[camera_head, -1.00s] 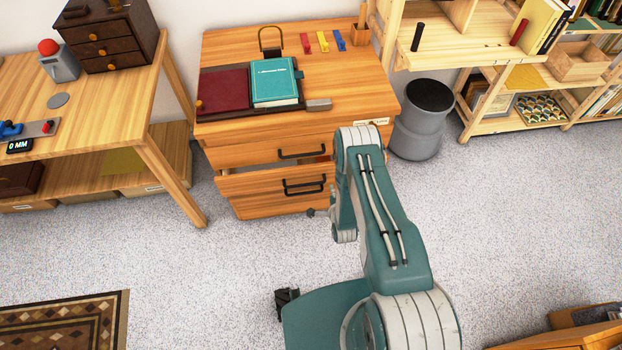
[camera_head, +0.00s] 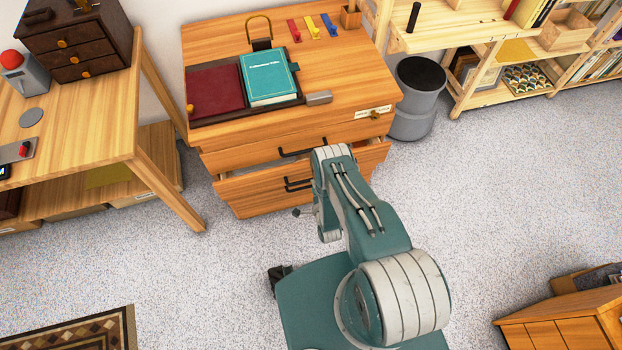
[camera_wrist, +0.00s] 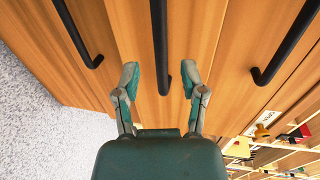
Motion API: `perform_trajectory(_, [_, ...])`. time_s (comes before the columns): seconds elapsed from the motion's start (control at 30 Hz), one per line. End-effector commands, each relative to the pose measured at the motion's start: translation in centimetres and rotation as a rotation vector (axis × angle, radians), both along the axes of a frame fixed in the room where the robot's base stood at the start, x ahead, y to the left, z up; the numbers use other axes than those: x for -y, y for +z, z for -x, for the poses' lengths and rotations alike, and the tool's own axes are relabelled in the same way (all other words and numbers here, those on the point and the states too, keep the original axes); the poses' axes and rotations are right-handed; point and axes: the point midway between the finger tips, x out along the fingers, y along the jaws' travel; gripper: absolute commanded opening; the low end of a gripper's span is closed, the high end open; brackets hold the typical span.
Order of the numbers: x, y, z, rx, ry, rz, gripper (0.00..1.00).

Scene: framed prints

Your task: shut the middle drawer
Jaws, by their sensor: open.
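The wooden drawer cabinet (camera_head: 225,150) stands ahead of me. Its middle drawer (camera_head: 246,187) stands out from the cabinet, with a narrow gap above its front. In the wrist view, three black handles cross the wooden fronts, and the middle drawer's front (camera_wrist: 196,40) fills the centre. My gripper (camera_wrist: 160,80) is open and faces this front. The lower end of the middle handle (camera_wrist: 159,45) shows between its fingertips; I cannot tell whether they touch. In the head view, my arm hides the gripper and part of the drawer front.
A wooden table (camera_head: 80,110) stands at left. A grey bin (camera_head: 414,105) stands close on the right. Speckled floor is open at right.

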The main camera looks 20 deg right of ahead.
Motion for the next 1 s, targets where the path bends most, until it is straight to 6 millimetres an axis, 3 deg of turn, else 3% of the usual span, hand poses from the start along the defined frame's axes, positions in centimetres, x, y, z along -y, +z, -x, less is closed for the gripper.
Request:
perform_trajectory(0.2, [0.0, -0.6, -3.2, 0.001, 0.0, -0.001, 0.54])
perform_trajectory(0.6, [0.0, -0.9, -4.1, -0.002, 0.0, -0.001, 0.54])
perform_trajectory(0.7, [0.0, -0.9, -4.1, -0.002, 0.0, -0.001, 0.09])
perform_trajectory(0.73, [0.0, -0.9, -4.1, -0.002, 0.0, -0.001, 0.0])
perform_trajectory(1.0, [-0.1, -1.0, -4.1, -0.005, 0.002, 0.0, 0.0])
